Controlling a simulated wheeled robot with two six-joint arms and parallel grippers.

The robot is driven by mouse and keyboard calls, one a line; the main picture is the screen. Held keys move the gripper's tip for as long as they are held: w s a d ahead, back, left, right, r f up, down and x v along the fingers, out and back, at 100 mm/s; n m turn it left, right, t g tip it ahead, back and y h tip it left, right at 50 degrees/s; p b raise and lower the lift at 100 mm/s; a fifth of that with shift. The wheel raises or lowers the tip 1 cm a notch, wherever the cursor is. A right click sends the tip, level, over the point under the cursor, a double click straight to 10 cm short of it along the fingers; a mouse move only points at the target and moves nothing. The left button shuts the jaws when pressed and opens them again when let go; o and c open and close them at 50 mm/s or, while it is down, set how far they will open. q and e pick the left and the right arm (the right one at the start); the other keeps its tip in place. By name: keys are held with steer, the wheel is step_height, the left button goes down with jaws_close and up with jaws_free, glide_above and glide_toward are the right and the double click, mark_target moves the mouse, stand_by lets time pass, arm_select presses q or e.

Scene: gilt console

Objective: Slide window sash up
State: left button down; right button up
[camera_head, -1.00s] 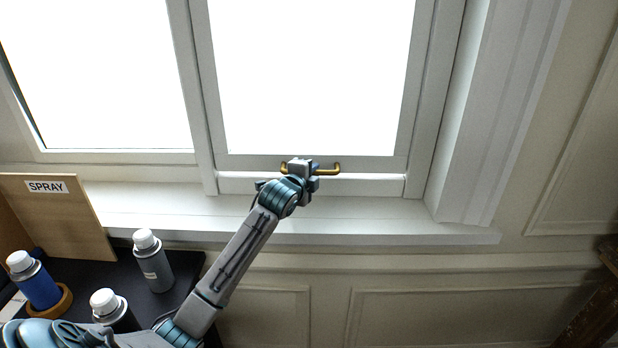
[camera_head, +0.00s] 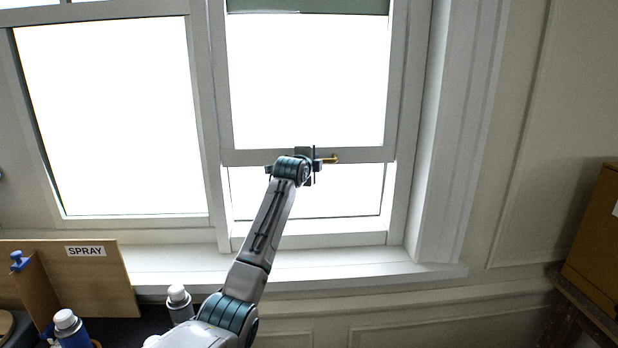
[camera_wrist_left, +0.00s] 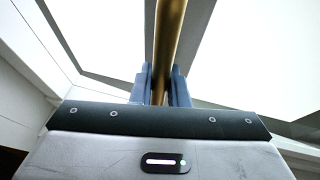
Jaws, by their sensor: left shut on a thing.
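The window sash (camera_head: 248,157) is a white frame around a bright pane. Its bottom rail stands raised above the sill frame (camera_head: 310,241), with a bright open gap (camera_head: 345,192) between them. A brass handle (camera_head: 331,159) is on the bottom rail. My left gripper (camera_head: 314,166) is at the handle, and its arm hides the handle's left part. In the left wrist view the brass bar (camera_wrist_left: 168,45) runs between the two fingers of my left gripper (camera_wrist_left: 160,84), which are shut on it. My right gripper is not in view.
A fixed window pane (camera_head: 110,115) is to the left. Below it are a wooden board with a SPRAY label (camera_head: 85,251), a white-capped can (camera_head: 179,303) and a blue can (camera_head: 70,328). A brown box (camera_head: 597,245) stands at the right edge. The sill (camera_head: 400,271) is clear.

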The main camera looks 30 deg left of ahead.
arm_select(q)
steer(key=shift+r, duration=0.85)
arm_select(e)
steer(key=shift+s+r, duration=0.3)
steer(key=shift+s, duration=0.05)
arm_select(q)
steer(key=c, duration=1.4)
jaws_free()
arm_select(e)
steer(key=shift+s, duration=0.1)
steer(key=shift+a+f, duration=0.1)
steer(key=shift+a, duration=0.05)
